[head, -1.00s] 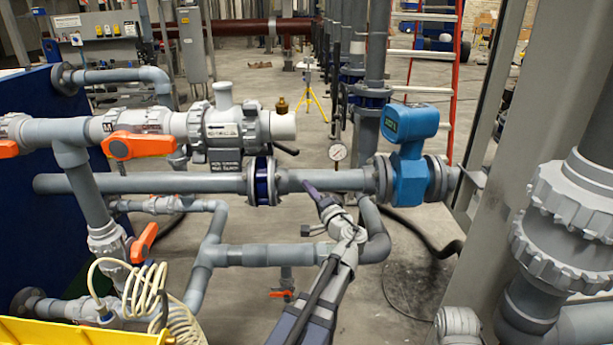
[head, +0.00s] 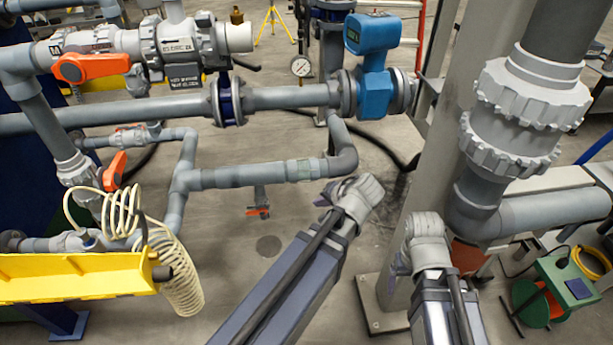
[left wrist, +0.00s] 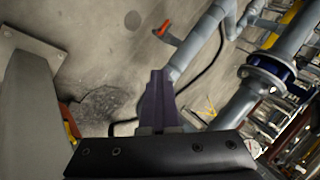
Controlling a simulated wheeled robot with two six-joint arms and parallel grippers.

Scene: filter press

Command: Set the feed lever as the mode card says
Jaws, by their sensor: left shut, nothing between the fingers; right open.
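Several orange valve levers show in the head view: a large one (head: 90,68) on the upper left pipe, one (head: 115,170) below it, and a small one (head: 258,212) under the lower middle pipe. I cannot tell which is the feed lever. I see no readable mode card. My left gripper (head: 337,189) is beside the grey pipe elbow, partly hidden by its wrist. In the left wrist view its purple fingers (left wrist: 156,100) are together and empty, with a small orange lever (left wrist: 165,29) beyond.
A blue flow meter (head: 374,60) and pressure gauge (head: 301,66) stand behind the left arm. A yellow tray (head: 75,278) and coiled hose (head: 183,285) are at lower left. A grey column (head: 440,150) and thick pipe (head: 525,110) are at right.

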